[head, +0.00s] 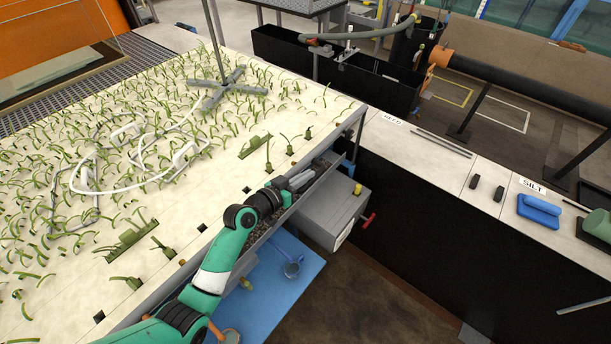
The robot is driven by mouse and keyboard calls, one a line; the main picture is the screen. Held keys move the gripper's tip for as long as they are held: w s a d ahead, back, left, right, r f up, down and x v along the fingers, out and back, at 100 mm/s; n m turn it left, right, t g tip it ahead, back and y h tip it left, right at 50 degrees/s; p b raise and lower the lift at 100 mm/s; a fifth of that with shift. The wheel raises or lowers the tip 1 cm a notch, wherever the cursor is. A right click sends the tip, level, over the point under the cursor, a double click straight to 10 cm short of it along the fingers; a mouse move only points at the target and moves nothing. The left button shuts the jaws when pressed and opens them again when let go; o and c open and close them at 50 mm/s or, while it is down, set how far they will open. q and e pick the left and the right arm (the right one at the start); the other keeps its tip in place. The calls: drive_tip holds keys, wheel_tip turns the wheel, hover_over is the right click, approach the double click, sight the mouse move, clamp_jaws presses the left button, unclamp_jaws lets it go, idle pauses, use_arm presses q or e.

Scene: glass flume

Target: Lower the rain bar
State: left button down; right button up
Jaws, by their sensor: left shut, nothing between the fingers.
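I cannot tell for certain which thing is the rain bar. A grey cross-shaped piece (230,88) rests at the far part of the pale, planted bed (345,105), with a thin upright rod (213,35) rising beside it. My left gripper (302,180) is at the bed's right edge, over a narrow gravel-filled trough, well apart from the cross piece. Its fingers are shut and empty. My right gripper is not in view.
White looped tubing (130,187) lies among green shoots on the bed. A grey box (330,212) with a red handle (369,220) sits below the bed's edge. A blue mat (285,300) lies below.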

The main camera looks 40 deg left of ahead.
use_arm(q)
wheel_tip(320, 180, down, 31)
drive_tip(key=b, duration=3)
drive_tip(key=shift+s+f, duration=0.1)
drive_tip(key=shift+f, duration=0.05)
wheel_tip(320, 180, up, 5)
drive_tip(key=p, duration=0.4)
drive_tip(key=p+v, duration=0.1)
drive_tip(key=v, duration=0.8)
drive_tip(key=shift+s+a+p, duration=0.3)
drive_tip(key=shift+s+p, duration=0.05)
drive_tip(key=shift+s, duration=0.1)
